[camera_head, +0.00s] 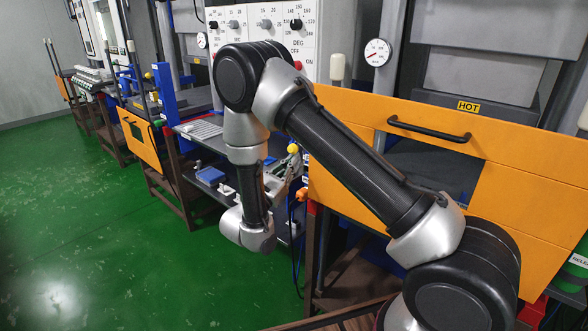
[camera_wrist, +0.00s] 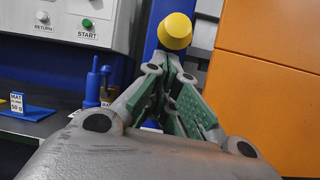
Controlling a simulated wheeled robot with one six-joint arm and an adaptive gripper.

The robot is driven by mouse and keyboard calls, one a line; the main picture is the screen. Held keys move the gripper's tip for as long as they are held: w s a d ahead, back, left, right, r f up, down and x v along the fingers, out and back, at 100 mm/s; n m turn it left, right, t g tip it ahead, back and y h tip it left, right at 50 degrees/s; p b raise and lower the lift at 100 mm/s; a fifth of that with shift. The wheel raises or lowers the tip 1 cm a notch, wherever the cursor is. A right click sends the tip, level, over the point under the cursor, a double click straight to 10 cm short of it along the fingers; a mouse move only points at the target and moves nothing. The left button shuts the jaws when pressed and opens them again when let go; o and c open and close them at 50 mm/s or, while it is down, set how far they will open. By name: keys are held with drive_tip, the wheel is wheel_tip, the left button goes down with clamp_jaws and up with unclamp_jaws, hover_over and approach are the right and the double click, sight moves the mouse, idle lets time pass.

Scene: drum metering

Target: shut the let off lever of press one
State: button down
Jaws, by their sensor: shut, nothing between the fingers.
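A lever with a yellow round knob (camera_head: 293,149) stands beside the orange press front in the head view. The knob also shows large in the wrist view (camera_wrist: 175,31), just beyond my fingertips. I cannot tell whether my fingers touch it. No label shows which press or lever this is. The lever's shaft is mostly hidden behind my fingers. My gripper (camera_head: 289,165) is at the end of my arm, close to the knob. In the wrist view my gripper (camera_wrist: 170,58) has its green-padded fingers brought together at the tips, with nothing between them.
A control panel (camera_head: 262,28) stands behind. In the wrist view a blue pump-like fixture (camera_wrist: 94,85) and a MAT card (camera_wrist: 19,104) are left. Green floor is free at left.

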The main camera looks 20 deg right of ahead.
drive_tip(key=shift+a+r, duration=0.1)
drive_tip(key=shift+r, duration=0.05)
idle(0.3)
drive_tip(key=shift+s+a+r+g+y, duration=0.1)
drive_tip(key=shift+s+r+g+y, duration=0.1)
drive_tip(key=shift+g+y, duration=0.4)
